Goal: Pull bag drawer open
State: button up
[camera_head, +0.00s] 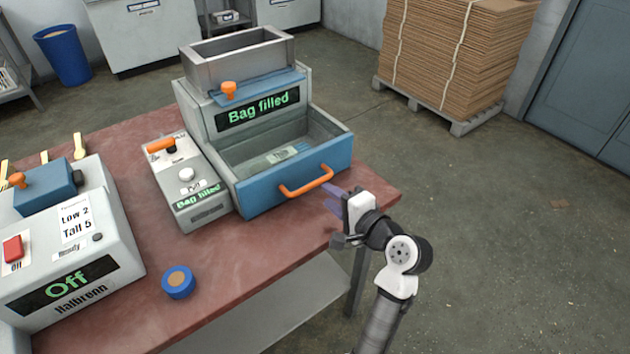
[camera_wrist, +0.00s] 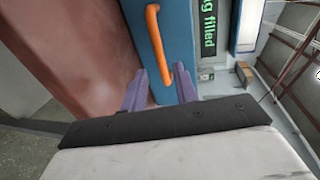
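The bag drawer (camera_head: 292,185) has a blue front with an orange handle (camera_head: 306,181). It stands pulled out from the grey machine (camera_head: 250,105), whose display reads "Bag filled". A pale bag (camera_head: 285,155) lies inside the drawer. My gripper (camera_head: 333,199) is just in front of the drawer's right end, near the handle. In the wrist view the blue drawer front (camera_wrist: 178,50) and the handle (camera_wrist: 156,45) show ahead, with the handle's lower end near the two purple fingers (camera_wrist: 160,85). The fingers are apart, with nothing clearly between them.
A control box (camera_head: 187,180) with an orange lever stands left of the drawer. A press marked "Off" (camera_head: 65,250) and a blue roll (camera_head: 178,282) are on the red table (camera_head: 240,265). Stacked cardboard (camera_head: 460,50) stands on a pallet behind.

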aim_at(313, 182)
jog(key=p+x, duration=0.1)
jog(key=x, duration=0.6)
jog(key=shift+w+a, duration=0.1)
jog(key=shift+w, duration=0.1)
grip_shut()
